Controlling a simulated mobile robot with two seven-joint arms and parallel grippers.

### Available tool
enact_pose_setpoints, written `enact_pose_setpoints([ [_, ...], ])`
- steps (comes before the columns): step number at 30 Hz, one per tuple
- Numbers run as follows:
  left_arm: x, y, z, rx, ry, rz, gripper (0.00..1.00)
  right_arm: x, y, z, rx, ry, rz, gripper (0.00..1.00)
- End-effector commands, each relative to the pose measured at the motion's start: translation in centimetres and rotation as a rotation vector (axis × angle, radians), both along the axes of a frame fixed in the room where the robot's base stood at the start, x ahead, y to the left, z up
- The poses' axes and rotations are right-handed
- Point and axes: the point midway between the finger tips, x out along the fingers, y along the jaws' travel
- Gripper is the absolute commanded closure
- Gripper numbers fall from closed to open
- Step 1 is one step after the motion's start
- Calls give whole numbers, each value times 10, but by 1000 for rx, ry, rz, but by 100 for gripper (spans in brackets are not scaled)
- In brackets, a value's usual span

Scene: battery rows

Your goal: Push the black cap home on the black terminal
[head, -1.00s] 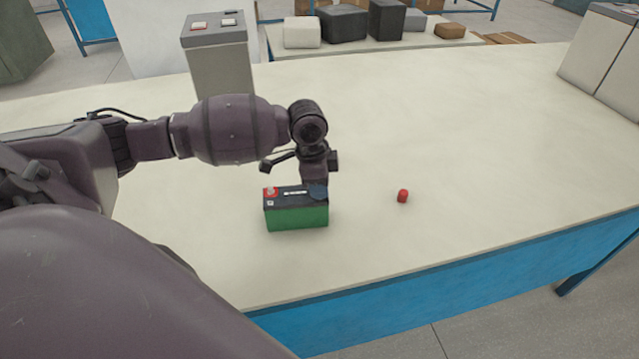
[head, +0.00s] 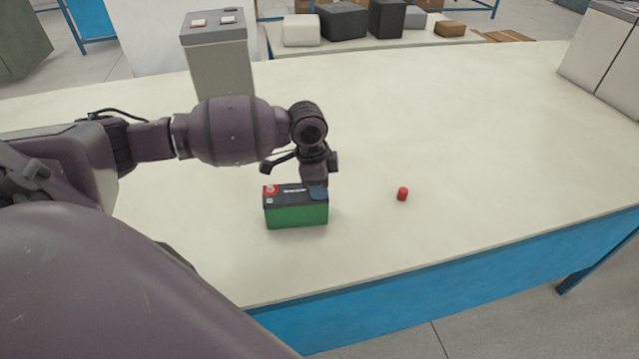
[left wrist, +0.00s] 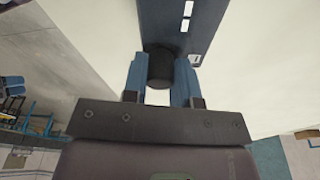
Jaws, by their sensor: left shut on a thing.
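The green battery (head: 297,214) with a dark top stands upright on the table. Its red terminal (head: 270,189) is bare at the left end of the top. My left gripper (head: 317,190) points down over the right end of the battery. In the left wrist view it is shut on the black cap (left wrist: 161,68), which sits between the blue fingers at the end of the battery's dark top (left wrist: 178,22). The black terminal is hidden under the cap and fingers; I cannot tell how far down the cap sits. My right gripper is not in view.
A red cap (head: 402,194) stands on the table to the right of the battery. A grey box with two buttons (head: 218,60) stands behind my left arm.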

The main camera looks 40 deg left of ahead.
Motion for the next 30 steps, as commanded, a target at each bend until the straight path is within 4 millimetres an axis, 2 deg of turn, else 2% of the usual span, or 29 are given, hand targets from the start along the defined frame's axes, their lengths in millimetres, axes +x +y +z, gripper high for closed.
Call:
enact_pose_setpoints([
  [7, -1, 0, -1, 1, 3, 0, 94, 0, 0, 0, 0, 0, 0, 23],
  [8, -1, 0, -1, 1, 3, 0, 71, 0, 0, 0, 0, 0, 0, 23],
  [13, -1, 0, -1, 1, 3, 0, 44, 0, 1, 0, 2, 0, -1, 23],
  [19, 0, 0, -1, 0, 1, 0, 44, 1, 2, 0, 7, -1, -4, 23],
  [24, 0, 0, 0, 0, 1, 0, 18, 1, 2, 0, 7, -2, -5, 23],
  [30, 0, 0, 0, 1, 1, 0, 18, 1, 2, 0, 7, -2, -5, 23],
])
